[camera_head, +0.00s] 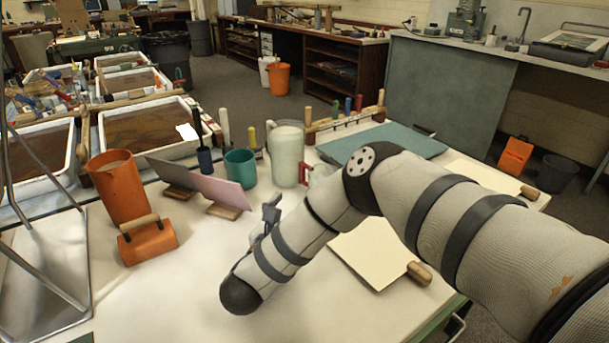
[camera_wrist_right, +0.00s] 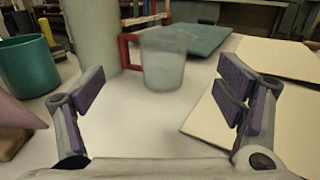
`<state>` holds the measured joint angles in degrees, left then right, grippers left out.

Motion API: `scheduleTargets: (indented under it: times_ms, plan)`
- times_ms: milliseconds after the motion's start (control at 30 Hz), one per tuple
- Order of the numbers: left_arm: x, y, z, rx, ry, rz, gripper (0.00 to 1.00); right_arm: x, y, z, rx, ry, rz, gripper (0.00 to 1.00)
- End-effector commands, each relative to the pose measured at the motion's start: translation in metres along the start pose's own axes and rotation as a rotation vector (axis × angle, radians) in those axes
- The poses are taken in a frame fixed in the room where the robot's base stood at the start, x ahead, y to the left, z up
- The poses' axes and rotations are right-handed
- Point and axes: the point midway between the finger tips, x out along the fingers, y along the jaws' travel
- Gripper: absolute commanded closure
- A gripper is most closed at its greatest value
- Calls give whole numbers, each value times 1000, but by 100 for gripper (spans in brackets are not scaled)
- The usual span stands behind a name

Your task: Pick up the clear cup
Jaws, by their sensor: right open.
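The clear cup (camera_wrist_right: 163,62) is upright on the pale table in the right wrist view, with a red handle on its left side. In the head view only a little of the cup (camera_head: 319,173) shows above my right arm, beside its red handle. My right gripper (camera_wrist_right: 163,95) is open and empty, its purple-padded fingers spread left and right. The cup stands ahead of the gap between them, apart from both. In the head view part of the right gripper (camera_head: 271,209) shows past my arm, mostly hidden. My left gripper is not in view.
A large pale jug (camera_head: 287,157) stands close left of the cup, with a teal cup (camera_head: 240,167) farther left. A teal mat (camera_head: 390,142) lies behind right. Cream sheets (camera_head: 375,250) lie right. A pink card (camera_head: 222,190) stands left. An orange container (camera_head: 119,190) is farther left.

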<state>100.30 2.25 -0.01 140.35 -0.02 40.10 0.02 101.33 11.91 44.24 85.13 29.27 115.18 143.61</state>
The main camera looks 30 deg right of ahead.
Motion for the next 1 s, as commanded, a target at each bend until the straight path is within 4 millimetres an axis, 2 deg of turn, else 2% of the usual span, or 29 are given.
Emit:
scheduleTargets:
  times_ms: [33, 100, 200, 300, 367, 467, 633, 900, 1000]
  plan:
    - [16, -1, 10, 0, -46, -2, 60, 10, -3, -17, -14, 13, -6, 14]
    - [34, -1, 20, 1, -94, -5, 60, 28, -4, -24, -19, 18, -7, 14]
    - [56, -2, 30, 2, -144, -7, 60, 47, -3, -25, -19, 19, -5, 14]
    - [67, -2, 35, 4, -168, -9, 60, 58, -2, -19, -15, 14, -3, 14]
    - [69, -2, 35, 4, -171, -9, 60, 63, -1, -14, -11, 9, -2, 14]
    - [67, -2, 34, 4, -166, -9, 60, 80, 0, -8, -5, 1, -5, 14]
    - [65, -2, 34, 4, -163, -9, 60, 109, 2, -8, -3, 1, -2, 14]
    - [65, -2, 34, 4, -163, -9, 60, 115, 2, -8, -4, 3, 0, 14]
    - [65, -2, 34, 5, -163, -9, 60, 115, 2, -8, -4, 3, 0, 37]
